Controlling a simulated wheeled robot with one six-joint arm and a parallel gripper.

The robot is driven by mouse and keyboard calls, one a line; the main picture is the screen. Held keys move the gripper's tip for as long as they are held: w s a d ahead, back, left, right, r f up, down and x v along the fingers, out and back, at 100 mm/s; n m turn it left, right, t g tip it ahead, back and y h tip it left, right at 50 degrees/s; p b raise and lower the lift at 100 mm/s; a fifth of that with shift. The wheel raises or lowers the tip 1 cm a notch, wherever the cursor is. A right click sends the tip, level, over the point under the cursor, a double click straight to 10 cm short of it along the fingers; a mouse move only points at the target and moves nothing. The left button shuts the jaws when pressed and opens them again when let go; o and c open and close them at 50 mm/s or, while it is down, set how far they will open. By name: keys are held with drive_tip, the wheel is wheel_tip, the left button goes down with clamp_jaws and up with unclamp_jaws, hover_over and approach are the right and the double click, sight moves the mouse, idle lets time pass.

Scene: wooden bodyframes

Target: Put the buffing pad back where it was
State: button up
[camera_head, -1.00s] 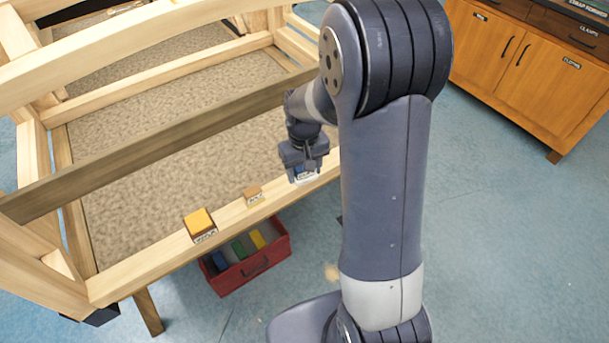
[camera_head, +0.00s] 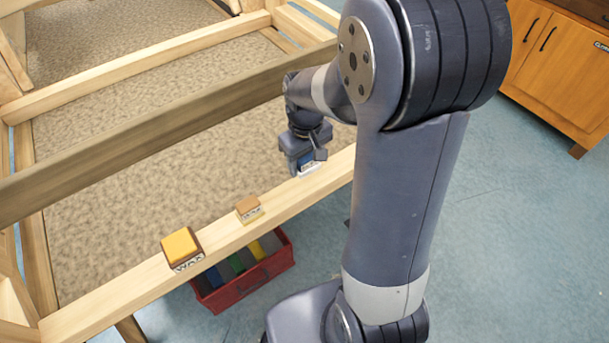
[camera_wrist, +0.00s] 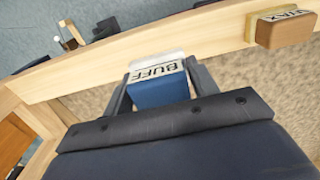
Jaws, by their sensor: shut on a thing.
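The buffing pad is a small blue block with a white face lettered BUFF; it shows in the head view (camera_head: 308,167) and the wrist view (camera_wrist: 157,83). My gripper (camera_head: 305,158) is shut on its blue body, with one finger on each side in the wrist view (camera_wrist: 158,90). The pad is at the wooden front rail (camera_head: 225,238), right of the two other blocks. I cannot tell whether it touches the rail. The pad's underside is hidden.
A yellow-topped block labelled WAX (camera_head: 182,248) and a smaller tan block (camera_head: 249,208) sit on the rail; the tan one shows in the wrist view (camera_wrist: 286,30). A red bin (camera_head: 245,282) stands below. A darker beam (camera_head: 150,140) crosses behind the gripper. A wooden cabinet (camera_head: 555,65) stands far right.

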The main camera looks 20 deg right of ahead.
sight(306, 183)
drive_tip(key=shift+f+b, duration=0.4)
drive_tip(key=shift+f, duration=2.55)
drive_tip(key=shift+f, duration=0.2)
drive_tip(key=o, duration=1)
drive_tip(key=shift+r, duration=0.15)
wheel_tip(306, 183, up, 12)
drive_tip(key=shift+s+r+p, duration=0.1)
drive_tip(key=shift+s+p, duration=0.05)
drive_tip(key=shift+p, duration=0.8)
